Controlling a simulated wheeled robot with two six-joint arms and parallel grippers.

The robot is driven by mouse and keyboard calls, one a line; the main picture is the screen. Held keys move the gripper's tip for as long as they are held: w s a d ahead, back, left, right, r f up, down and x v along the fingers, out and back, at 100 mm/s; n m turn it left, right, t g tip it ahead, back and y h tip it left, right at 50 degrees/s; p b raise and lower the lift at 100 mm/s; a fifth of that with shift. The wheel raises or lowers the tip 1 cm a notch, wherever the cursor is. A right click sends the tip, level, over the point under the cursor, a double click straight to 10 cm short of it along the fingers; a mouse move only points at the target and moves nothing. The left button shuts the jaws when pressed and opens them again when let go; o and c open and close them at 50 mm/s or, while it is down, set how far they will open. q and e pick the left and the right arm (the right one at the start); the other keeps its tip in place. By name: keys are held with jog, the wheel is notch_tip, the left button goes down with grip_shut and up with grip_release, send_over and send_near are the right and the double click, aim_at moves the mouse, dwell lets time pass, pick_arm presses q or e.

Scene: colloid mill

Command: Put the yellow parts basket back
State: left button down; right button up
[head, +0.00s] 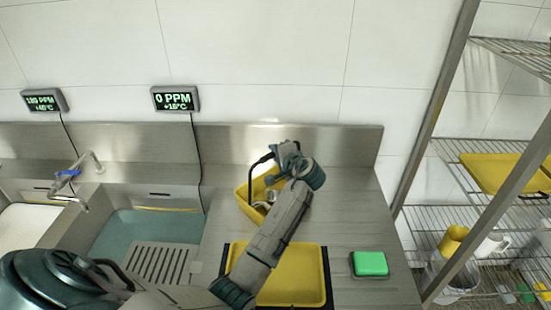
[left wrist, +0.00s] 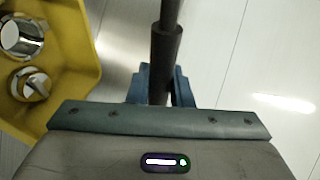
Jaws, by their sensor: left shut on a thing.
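The yellow parts basket (head: 243,199) is at the back of the steel counter, partly hidden behind my left arm. Metal parts lie in it. It also shows at the left of the left wrist view (left wrist: 78,50), with round metal parts (left wrist: 22,38) inside. My left gripper (head: 272,157) is above the basket, shut on its black handle (head: 260,160). In the left wrist view the dark bar runs between the blue fingers (left wrist: 158,85). I cannot tell whether the basket rests on the counter or hangs just above it. My right gripper is not in view.
A yellow tray (head: 309,290) lies in front of the basket under my arm. A green sponge (head: 370,263) sits right of it. Sinks with a tap (head: 82,175) are on the left. A wire rack (head: 455,150) at right holds another yellow tray (head: 492,170) and mugs.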

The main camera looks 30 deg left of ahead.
pick_arm(q)
jog(key=shift+w+r, duration=0.1)
jog(key=shift+r, duration=0.05)
jog(key=c, duration=1.3)
grip_release()
jog(key=b+v, duration=0.4)
jog(key=v, duration=0.8)
